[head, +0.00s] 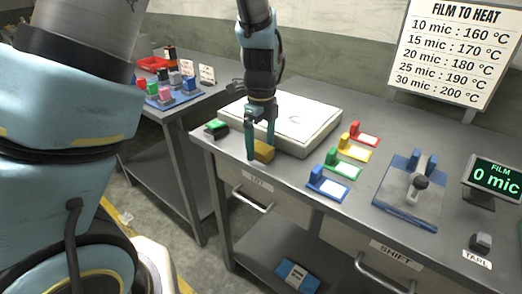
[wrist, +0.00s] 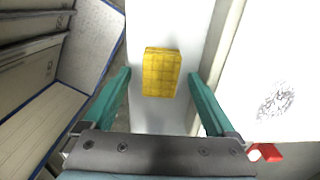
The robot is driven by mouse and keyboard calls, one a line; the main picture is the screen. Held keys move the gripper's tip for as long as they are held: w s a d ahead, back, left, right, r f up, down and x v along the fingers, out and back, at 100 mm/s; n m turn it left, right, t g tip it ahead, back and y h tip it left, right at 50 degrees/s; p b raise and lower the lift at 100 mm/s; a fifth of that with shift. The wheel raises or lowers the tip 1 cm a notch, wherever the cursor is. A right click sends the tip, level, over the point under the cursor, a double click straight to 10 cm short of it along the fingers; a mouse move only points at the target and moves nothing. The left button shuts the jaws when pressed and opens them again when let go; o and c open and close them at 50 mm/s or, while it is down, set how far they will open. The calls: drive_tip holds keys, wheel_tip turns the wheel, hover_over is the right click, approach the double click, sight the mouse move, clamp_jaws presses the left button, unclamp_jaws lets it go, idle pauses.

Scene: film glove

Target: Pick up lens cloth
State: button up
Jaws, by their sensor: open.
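The lens cloth looks like a small yellow block-shaped pad with a grid pattern (wrist: 161,73). It lies on the grey bench near its front left edge, and it also shows in the head view (head: 264,152). My gripper (head: 261,155) is open and points down over it. In the wrist view the two teal fingers (wrist: 160,88) stand apart, one to each side of the pad, with a gap on both sides. I cannot tell how far the fingertips are above the bench.
A white light box (head: 318,128) stands right behind the pad. A green-and-black item (head: 216,128) lies to its left. Several coloured tags (head: 328,184) and a blue fixture (head: 408,200) stand to the right. The bench's front edge is close.

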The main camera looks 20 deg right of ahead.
sight(261, 147)
drive_tip(key=c, duration=1.4)
drive_tip(key=shift+r, duration=0.1)
wheel_tip(261, 147, up, 10)
drive_tip(key=shift+f+b, duration=0.1)
drive_tip(key=shift+b, duration=0.95)
